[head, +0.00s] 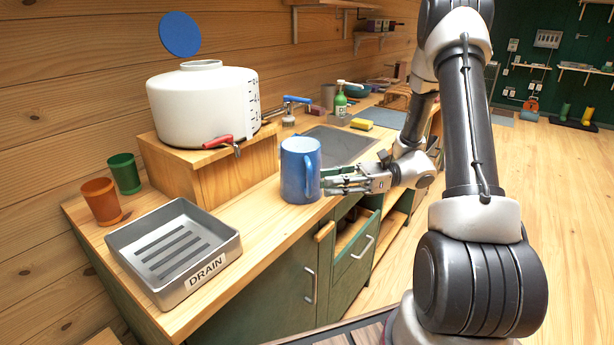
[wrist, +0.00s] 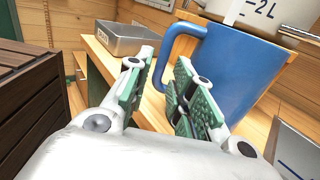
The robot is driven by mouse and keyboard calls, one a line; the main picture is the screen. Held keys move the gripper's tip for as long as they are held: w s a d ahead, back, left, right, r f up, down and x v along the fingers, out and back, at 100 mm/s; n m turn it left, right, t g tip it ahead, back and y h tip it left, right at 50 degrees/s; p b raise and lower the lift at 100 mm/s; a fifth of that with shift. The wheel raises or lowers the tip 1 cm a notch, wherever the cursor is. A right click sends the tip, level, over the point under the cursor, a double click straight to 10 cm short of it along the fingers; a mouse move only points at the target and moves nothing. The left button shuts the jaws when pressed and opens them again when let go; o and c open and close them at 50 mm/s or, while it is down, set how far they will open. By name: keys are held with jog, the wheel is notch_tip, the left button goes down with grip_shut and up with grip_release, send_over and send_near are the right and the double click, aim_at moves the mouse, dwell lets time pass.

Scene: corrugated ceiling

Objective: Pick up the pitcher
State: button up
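The blue pitcher (head: 296,165) stands upright on the wooden counter, its handle turned toward the lower right, near my gripper. My gripper (head: 335,181) is low over the counter edge, just right of the pitcher. In the wrist view the pitcher (wrist: 238,68) fills the upper right, and its handle shows in the gap between the green-padded fingers. My gripper (wrist: 160,82) is open there, with a clear gap between the fingertips. I cannot tell whether either finger touches the pitcher.
A grey drain tray (head: 232,248) sits at the counter's front left, beside an orange cup (head: 101,201) and a green cup (head: 125,173). A white tank (head: 195,103) with a red tap (head: 218,141) stands behind the pitcher on a wooden box. A sink (head: 340,146) lies behind my gripper.

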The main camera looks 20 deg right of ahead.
aim_at(309, 182)
jog(key=a, duration=0.5)
jog(key=shift+w+a+r, duration=0.3)
jog(key=shift+w+a, duration=0.05)
jog(key=shift+c, duration=0.4)
grip_shut()
